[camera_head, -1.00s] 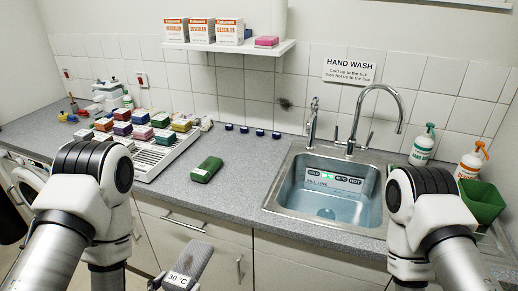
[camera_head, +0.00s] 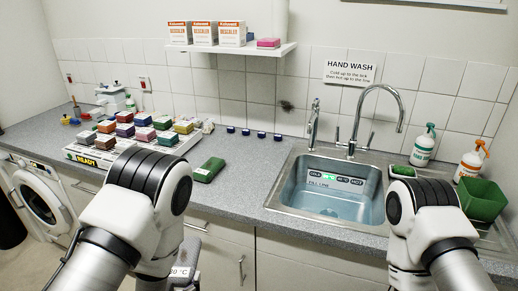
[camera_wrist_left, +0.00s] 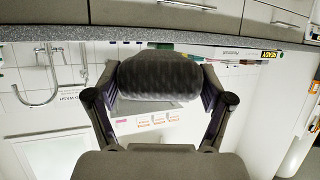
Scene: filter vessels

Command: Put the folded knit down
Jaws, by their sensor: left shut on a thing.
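The folded knit (camera_wrist_left: 160,78) is a dark grey ribbed roll in the left wrist view, between the two fingers of my left gripper (camera_wrist_left: 160,90). My left gripper is shut on it. In the head view only part of the grey knit (camera_head: 187,250) shows below the counter's front edge, with a white "30 °C" tag (camera_head: 180,272). My left arm hides the rest of it. My right arm comes in at the right, but its gripper is not in view.
A tray marked READY (camera_head: 88,160) holds several coloured folded pieces. A green folded piece (camera_head: 208,170) lies on the grey counter (camera_head: 240,190). The sink (camera_head: 325,190) holds water. Bottles (camera_head: 422,147) and a green bin (camera_head: 482,198) stand at right. A washing machine (camera_head: 40,205) is at left.

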